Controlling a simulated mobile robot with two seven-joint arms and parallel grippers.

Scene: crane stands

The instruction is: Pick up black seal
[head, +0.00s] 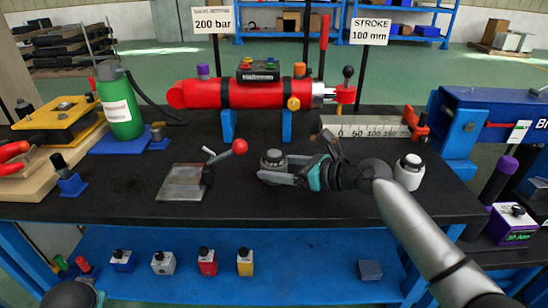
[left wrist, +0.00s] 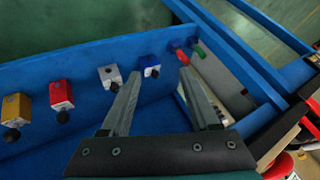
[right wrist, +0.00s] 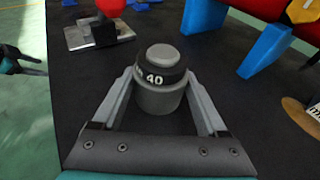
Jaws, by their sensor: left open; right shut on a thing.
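The black seal (right wrist: 158,78) shows as a black band marked 40 around a grey cylinder (right wrist: 160,101) in the right wrist view. In the head view the cylinder (head: 273,159) stands on the dark bench top. My right gripper (head: 281,173) is around it, with one finger on each side, shut on the seal. Whether the fingers also touch the cylinder cannot be told. My left gripper (left wrist: 160,78) is open and empty, in front of the blue lower shelf in the left wrist view. In the head view only part of my left arm shows at the bottom left.
A metal plate with a red-knobbed lever (head: 185,181) lies left of the cylinder. A red hydraulic cylinder (head: 245,93) on blue stands and a ruler plate (head: 365,128) are behind. The front bench edge is clear.

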